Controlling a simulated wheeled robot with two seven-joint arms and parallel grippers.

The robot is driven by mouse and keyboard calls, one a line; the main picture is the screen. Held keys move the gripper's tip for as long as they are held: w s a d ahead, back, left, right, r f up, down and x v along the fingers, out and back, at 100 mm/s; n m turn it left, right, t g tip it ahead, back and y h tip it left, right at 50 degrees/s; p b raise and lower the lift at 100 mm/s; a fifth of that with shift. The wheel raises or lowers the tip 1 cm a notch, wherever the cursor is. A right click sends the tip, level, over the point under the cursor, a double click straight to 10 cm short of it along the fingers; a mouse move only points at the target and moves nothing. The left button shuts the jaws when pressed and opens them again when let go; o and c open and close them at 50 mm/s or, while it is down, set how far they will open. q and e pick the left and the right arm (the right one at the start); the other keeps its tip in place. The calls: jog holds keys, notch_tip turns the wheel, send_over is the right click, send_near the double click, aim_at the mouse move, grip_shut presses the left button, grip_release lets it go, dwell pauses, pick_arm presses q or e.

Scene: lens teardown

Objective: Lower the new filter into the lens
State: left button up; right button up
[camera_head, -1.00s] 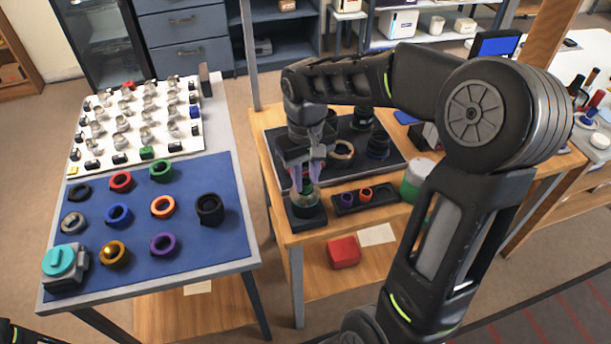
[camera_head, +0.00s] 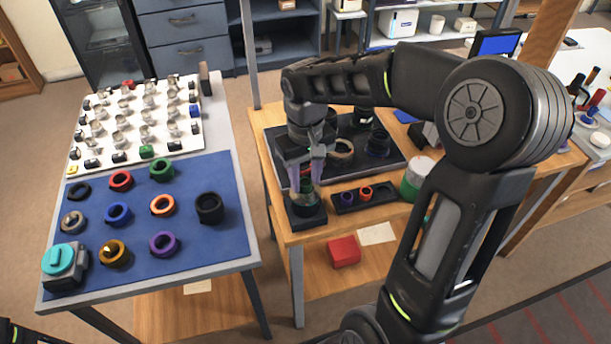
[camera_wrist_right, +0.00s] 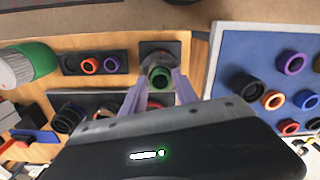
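The lens (camera_head: 307,210) stands upright on a dark square base (camera_head: 305,221) at the front left corner of the wooden table. My right gripper (camera_head: 306,187) points down over it, with its pale fingers on either side of a green ring, the filter (camera_wrist_right: 160,77). The fingers appear closed against the rim of the ring in the right wrist view (camera_wrist_right: 161,76). The filter is at the mouth of the lens, and I cannot tell how deep it sits. My left gripper is out of view; only a bit of my left arm shows at the lower left.
A small dark tray (camera_head: 349,207) with a purple and an orange ring lies right of the base. A dark tray (camera_head: 388,147) with lens parts lies behind. A blue mat (camera_head: 207,250) with several rings covers the left table.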

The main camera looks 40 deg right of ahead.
jog(key=shift+o, duration=1.4)
notch_tip(320, 180, up, 8)
jog(key=shift+f, duration=0.1)
jog(key=shift+s, duration=0.1)
